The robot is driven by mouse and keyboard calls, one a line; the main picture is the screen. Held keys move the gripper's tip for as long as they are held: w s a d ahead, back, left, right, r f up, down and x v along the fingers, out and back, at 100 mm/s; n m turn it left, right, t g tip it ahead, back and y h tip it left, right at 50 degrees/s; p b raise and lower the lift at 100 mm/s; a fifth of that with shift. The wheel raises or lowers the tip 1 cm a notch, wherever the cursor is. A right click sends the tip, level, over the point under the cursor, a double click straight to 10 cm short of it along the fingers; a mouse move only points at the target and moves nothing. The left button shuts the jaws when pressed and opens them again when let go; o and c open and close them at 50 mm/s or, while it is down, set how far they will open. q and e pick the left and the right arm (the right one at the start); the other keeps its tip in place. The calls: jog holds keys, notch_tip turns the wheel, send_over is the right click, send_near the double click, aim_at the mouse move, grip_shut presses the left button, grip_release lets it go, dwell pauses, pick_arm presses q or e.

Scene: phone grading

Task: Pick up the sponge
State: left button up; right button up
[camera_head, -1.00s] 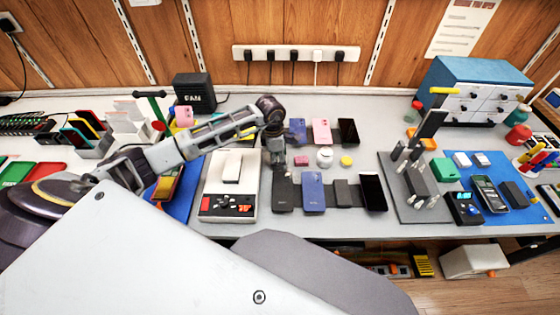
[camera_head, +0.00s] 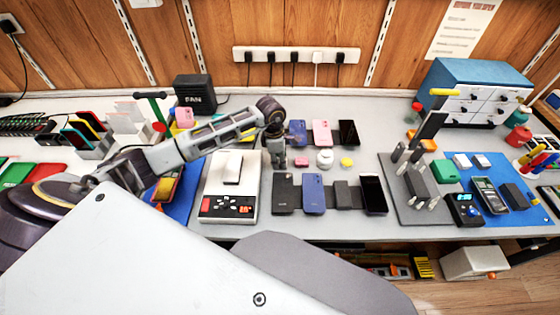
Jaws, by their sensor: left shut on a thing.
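My left gripper (camera_head: 279,162) points down over the table, just behind the dark phone at the left of the front row and right of the white scale. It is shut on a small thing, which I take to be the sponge. The fingers hide the sponge, and I cannot make out its shape or colour. My right gripper is not in view.
A white scale (camera_head: 246,207) with a pale block on it stands left of the gripper. Phones lie in two rows: a blue one (camera_head: 314,193) in front, a pink one (camera_head: 321,132) behind. A white jar (camera_head: 325,157) and small yellow round thing (camera_head: 347,162) stand between.

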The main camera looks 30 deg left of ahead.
pick_arm(q)
jog(key=shift+r, duration=0.15)
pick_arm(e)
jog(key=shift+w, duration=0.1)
pick_arm(q)
jog(key=shift+r, duration=0.55)
notch_tip(320, 180, up, 7)
jog(key=shift+f, duration=0.1)
jog(key=shift+r, duration=0.9)
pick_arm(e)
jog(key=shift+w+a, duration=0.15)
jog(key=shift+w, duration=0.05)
